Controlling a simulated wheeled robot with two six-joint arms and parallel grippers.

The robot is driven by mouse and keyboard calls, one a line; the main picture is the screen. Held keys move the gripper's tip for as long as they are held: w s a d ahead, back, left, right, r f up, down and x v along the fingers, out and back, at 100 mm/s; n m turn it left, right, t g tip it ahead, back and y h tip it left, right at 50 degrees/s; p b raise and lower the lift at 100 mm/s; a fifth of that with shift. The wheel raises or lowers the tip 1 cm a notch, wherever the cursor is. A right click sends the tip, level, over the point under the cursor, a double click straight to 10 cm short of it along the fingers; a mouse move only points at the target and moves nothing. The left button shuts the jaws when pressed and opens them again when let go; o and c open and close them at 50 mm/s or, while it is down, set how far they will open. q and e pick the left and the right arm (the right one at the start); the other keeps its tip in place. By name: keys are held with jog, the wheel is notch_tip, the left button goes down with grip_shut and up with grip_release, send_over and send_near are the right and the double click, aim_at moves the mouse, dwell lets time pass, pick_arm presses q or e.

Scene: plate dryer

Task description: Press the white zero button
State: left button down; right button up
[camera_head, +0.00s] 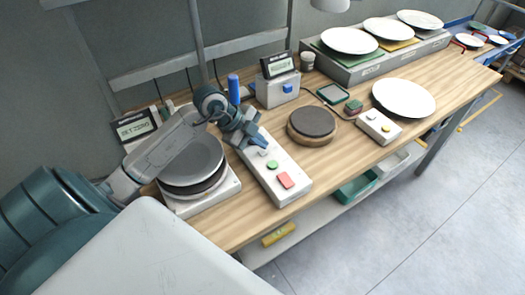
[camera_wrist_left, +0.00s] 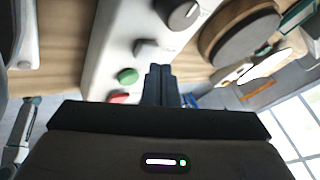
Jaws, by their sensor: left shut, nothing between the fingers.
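The white zero button (camera_head: 262,152) is on a long white control panel (camera_head: 291,199), above a green button (camera_head: 272,165) and a red button (camera_head: 285,180). It shows as a grey-white block in the left wrist view (camera_wrist_left: 145,47), with a dark knob (camera_wrist_left: 178,13) farther up the panel. My left gripper (camera_head: 260,141) is shut and empty, with its fingertips (camera_wrist_left: 160,70) just beside the white button. Whether they touch it, I cannot tell. My right gripper is out of view.
A scale with a dark round plate (camera_head: 192,160) stands left of the panel, a round dark-topped disc (camera_head: 312,122) right of it. A small box with buttons (camera_head: 379,127) and a white plate (camera_head: 404,97) lie farther right. A blue bottle (camera_head: 234,88) stands behind.

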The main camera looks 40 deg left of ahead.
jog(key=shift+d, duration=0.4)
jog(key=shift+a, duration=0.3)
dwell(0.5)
pick_arm(q)
jog(key=shift+f, duration=0.1)
jog(key=shift+f, duration=0.3)
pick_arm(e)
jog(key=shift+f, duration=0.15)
pick_arm(q)
jog(key=shift+f, duration=0.2)
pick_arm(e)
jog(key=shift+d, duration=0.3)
pick_arm(q)
jog(key=shift+s+f+b, duration=0.1)
jog(key=shift+f+b, duration=0.15)
jog(key=shift+b, duration=0.1)
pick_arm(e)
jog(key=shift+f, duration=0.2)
pick_arm(q)
jog(key=shift+d+f, duration=0.1)
jog(key=shift+f, duration=0.1)
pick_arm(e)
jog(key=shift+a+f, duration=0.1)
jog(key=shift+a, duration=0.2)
